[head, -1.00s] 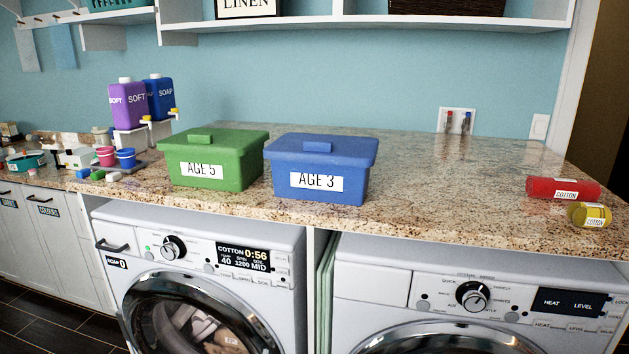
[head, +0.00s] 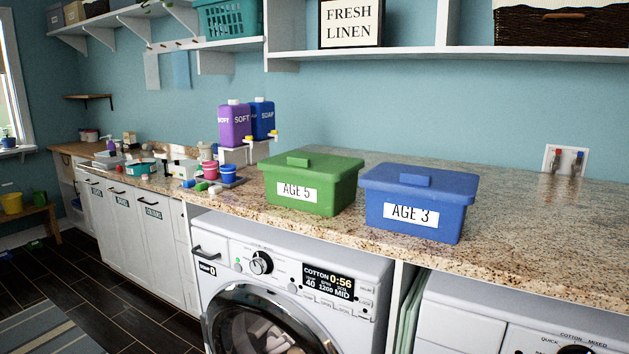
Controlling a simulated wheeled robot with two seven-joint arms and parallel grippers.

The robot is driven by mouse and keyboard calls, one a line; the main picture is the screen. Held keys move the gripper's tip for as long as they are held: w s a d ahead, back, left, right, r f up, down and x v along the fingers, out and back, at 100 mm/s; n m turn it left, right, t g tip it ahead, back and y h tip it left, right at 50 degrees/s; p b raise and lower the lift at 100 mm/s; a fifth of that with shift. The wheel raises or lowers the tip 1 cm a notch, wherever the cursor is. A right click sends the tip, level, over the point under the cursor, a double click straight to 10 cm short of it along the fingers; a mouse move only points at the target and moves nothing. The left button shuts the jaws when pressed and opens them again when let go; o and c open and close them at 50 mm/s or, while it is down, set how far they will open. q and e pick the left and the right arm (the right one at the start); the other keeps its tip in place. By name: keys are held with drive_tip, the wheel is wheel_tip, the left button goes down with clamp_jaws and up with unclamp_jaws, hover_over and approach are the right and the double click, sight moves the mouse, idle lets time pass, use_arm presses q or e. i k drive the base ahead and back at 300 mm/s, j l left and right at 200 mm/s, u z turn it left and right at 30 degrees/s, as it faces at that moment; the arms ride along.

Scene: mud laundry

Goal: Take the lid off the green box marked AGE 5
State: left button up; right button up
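The green box (head: 339,197) marked AGE 5 stands upright on the granite counter above the left machine. Its green lid (head: 330,167) sits on top, with a small raised green handle (head: 298,161) on it. A blue box (head: 441,222) marked AGE 3 stands just to its right, with its own blue lid on and a gap between the two boxes. Neither of my grippers shows in the head view.
Purple SOFT and blue SOAP bottles (head: 234,126) stand on a small stand left of the green box, with pink and blue cups (head: 228,171) below. The counter (head: 530,220) right of the blue box is clear. A shelf (head: 400,57) runs above.

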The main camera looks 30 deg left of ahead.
sight(314, 166)
drive_tip(key=k+j, duration=0.1)
drive_tip(key=j, duration=2.45)
drive_tip(key=k, duration=0.05)
